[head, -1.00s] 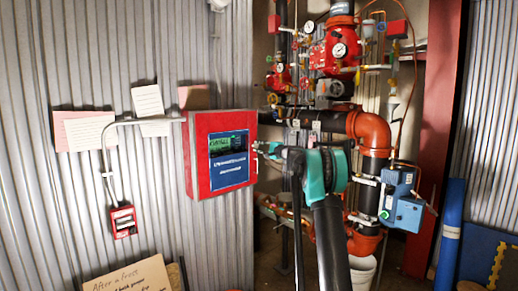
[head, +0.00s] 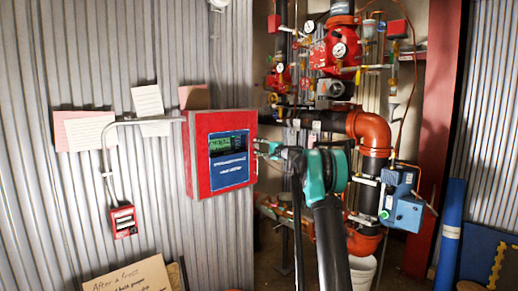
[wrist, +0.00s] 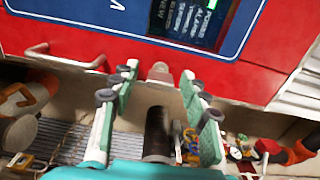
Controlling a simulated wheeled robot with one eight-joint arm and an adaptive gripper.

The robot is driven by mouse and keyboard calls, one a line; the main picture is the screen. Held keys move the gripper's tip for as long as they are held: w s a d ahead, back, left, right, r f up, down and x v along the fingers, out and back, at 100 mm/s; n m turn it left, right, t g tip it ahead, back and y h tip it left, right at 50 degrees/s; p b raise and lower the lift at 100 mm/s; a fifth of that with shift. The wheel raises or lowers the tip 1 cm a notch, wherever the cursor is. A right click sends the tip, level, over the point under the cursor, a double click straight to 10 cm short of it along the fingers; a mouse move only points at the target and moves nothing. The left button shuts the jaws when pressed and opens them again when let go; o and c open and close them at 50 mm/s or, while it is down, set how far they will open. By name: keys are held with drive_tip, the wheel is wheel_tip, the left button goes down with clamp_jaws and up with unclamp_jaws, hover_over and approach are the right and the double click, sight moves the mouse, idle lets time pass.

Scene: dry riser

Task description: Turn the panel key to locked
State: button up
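The red panel (head: 190,150) is fixed to the corrugated wall, with a green-lit display (head: 228,143) above a blue label. The display also shows at the top of the wrist view (wrist: 195,18). A small tan metal tab, seemingly the key (wrist: 160,72), sticks out of the panel's near side in the wrist view. My gripper (wrist: 159,74) is open, its two fingertips on either side of the tab, with gaps visible at both. In the head view my gripper (head: 262,148) is at the panel's right side. The key cannot be made out there, and its lock marking is not visible.
A metal handle (wrist: 65,58) stands out from the panel left of the tab in the wrist view. Red valves and pipes (head: 370,130) and a blue box (head: 402,205) crowd the recess on the right. A small red call box (head: 123,221) hangs at left.

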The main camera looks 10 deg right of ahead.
drive_tip(key=v, duration=1.2)
drive_tip(key=s+a+f+n+g+h, duration=0.1)
drive_tip(key=s+a+f+n+g, duration=0.1)
drive_tip(key=s+a+f, duration=0.5)
drive_tip(key=s+f+n+g+h, duration=0.1)
drive_tip(key=s+f+n+g, duration=0.2)
drive_tip(key=s, duration=0.8)
drive_tip(key=s+a+f+n+g+h, duration=0.15)
drive_tip(key=s+a+f, duration=0.25)
drive_tip(key=s+f, duration=0.4)
drive_tip(key=s+d+f+n+g+h, duration=0.1)
drive_tip(key=s+d+f+h, duration=0.1)
drive_tip(key=s+f, duration=0.4)
drive_tip(key=s+d+f+n+g+h, duration=0.1)
drive_tip(key=s+f, duration=0.5)
drive_tip(key=s, duration=1)
drive_tip(key=s+d+f+n+g+h, duration=0.2)
drive_tip(key=s+d+f+h, duration=0.2)
drive_tip(key=s, duration=0.8)
wheel_tip(320, 180, down, 2)
drive_tip(key=shift+d+f, duration=0.2)
drive_tip(key=shift+d, duration=0.2)
